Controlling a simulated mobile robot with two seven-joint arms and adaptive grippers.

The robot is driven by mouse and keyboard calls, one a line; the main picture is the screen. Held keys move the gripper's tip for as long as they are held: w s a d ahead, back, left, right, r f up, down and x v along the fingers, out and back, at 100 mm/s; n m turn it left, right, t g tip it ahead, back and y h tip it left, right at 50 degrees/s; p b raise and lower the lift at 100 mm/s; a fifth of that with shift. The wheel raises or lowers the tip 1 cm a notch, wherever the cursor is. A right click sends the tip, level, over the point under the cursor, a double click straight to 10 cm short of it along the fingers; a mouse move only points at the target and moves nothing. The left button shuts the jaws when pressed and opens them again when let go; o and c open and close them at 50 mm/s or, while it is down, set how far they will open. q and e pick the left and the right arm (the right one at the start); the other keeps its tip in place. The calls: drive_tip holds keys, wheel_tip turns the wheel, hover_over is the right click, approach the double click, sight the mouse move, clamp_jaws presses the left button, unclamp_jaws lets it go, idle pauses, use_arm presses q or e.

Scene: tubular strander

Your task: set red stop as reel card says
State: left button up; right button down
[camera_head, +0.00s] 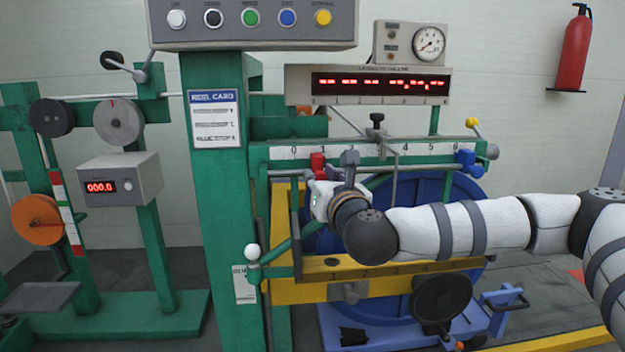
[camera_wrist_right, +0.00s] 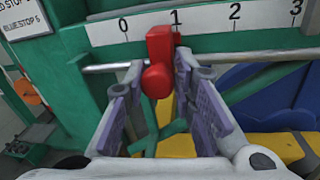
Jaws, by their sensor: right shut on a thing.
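The red stop (camera_head: 317,165) sits on the rail below the white scale (camera_head: 375,149), near the 1. In the right wrist view the red stop (camera_wrist_right: 160,48), with its round red knob, stands just left of the 1 on the scale (camera_wrist_right: 205,20). My right gripper (camera_head: 322,190) reaches it from the front; its two purple-padded fingers (camera_wrist_right: 155,85) are on either side of the stop and shut on it. The reel card (camera_head: 214,118) hangs on the green post; its lines are too small to read. In the wrist view the card's edge (camera_wrist_right: 30,18) shows "BLUE STOP" and a blurred number.
A blue stop (camera_head: 466,160) sits near the 6 on the same rail. A black-knobbed bracket (camera_head: 377,133) stands between them. A white-balled lever (camera_head: 252,252), a yellow beam (camera_head: 390,287) and a large blue reel (camera_head: 440,190) lie around my right arm.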

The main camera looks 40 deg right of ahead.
drive_tip(key=shift+a, duration=0.15)
drive_tip(key=c, duration=1.4)
unclamp_jaws()
drive_tip(key=shift+w, duration=0.1)
drive_tip(key=v, duration=0.7)
drive_tip(key=shift+s, duration=0.3)
drive_tip(key=shift+a, duration=0.15)
